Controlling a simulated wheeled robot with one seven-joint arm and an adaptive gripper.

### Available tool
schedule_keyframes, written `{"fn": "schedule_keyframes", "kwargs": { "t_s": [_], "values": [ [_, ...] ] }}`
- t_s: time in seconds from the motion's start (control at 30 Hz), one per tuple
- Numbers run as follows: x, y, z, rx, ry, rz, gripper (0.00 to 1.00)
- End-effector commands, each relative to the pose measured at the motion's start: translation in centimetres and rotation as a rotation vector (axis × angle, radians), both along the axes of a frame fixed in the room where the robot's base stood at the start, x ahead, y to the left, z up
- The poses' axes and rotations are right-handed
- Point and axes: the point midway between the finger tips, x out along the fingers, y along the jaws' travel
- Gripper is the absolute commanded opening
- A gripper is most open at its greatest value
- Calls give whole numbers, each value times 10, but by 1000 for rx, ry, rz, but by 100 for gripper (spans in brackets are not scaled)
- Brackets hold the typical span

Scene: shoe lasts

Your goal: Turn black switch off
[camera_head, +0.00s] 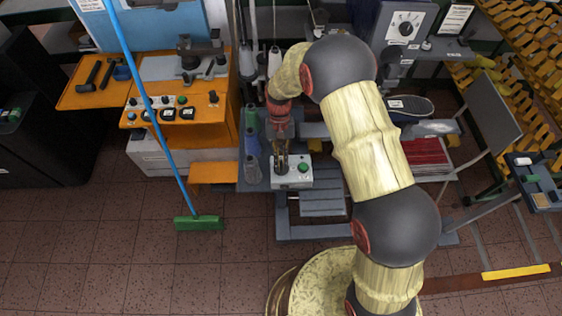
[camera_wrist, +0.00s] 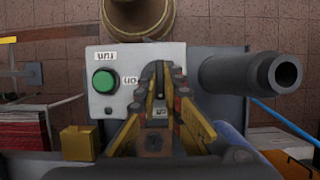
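A light grey control box (camera_head: 293,178) stands below my arm near the picture's middle. In the wrist view, its pale face (camera_wrist: 120,58) carries a green round button (camera_wrist: 105,81) and small printed labels. My gripper (camera_head: 282,166) points down at the left part of the box, beside the green button (camera_head: 303,168). In the wrist view, my gripper (camera_wrist: 161,72) is in front of the box face, right of the button. Its fingertips are close together, with a dark narrow area between them.
A dark cylinder (camera_wrist: 250,73) juts out close to the right of my gripper in the wrist view. Spools (camera_head: 252,142) stand left of the box. A blue-handled broom (camera_head: 199,222) leans further left. Floor (camera_head: 120,265) is open in front.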

Motion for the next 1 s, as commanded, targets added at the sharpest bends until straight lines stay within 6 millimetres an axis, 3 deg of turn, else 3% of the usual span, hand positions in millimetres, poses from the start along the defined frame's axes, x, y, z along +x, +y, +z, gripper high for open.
{"fn": "schedule_keyframes", "kwargs": {
  "t_s": [0.3, 0.67, 0.87, 1.0],
  "values": [
    [1, 0, 0, 0, -2, 0, 26],
    [2, 0, 3, 1, -2, 0, 26],
    [13, 0, 28, 1, -5, -2, 26],
    [24, 0, 55, 1, -5, -2, 26]
  ]
}}
